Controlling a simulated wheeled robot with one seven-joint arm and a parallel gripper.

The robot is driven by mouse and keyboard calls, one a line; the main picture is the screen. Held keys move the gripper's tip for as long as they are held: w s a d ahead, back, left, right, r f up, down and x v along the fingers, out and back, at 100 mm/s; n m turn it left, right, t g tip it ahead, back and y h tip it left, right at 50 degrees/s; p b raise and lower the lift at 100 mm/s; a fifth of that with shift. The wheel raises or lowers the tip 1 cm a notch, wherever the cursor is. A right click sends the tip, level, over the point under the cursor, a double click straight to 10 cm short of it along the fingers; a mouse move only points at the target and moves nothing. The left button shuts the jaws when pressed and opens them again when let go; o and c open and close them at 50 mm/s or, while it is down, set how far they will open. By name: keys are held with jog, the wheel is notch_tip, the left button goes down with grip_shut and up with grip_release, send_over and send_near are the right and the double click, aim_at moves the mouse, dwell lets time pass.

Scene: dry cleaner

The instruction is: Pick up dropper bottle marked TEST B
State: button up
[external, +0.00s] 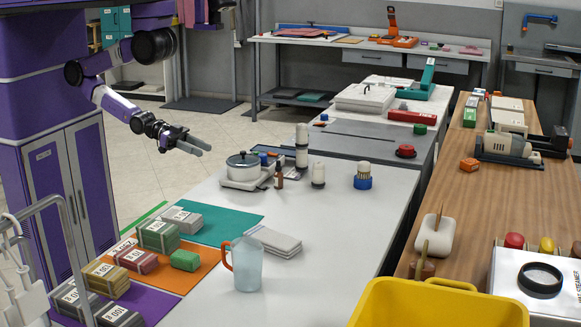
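A small brown bottle with a dark narrow top (279,176) stands upright on the light grey table, just right of a lidded metal pot. It looks like a dropper bottle, but any TEST B marking is too small to read. My gripper (206,150) hangs in the air left of the pot and the bottle, well apart from both. Its two fingers are spread and nothing is between them.
The pot (243,164) stands on a pale base between my gripper and the bottle. The table's right-front area is clear.

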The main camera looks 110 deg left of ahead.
jog(key=w+a+r+n+p, duration=0.2)
jog(key=w+n+p, duration=0.2)
jog(key=w+n, duration=0.45)
jog(key=w+a+r+n+p, duration=0.1)
jog(key=w+a+n+p, duration=0.25)
jog(key=w+n, duration=0.45)
jog(key=n+g+h+b, duration=0.1)
jog(key=n+g+h, duration=0.4)
jog(key=n+h, duration=0.55)
send_near(278, 161)
jog(key=w+d+f, duration=0.1)
jog(key=d, duration=0.1)
jog(key=shift+y, duration=0.55)
jog(key=shift+p+x, duration=0.3)
jog(key=shift+x, duration=3.6)
jog(key=shift+w+a+f, duration=0.1)
jog(key=shift+w+a, duration=0.05)
jog(key=shift+a, duration=0.1)
grip_shut()
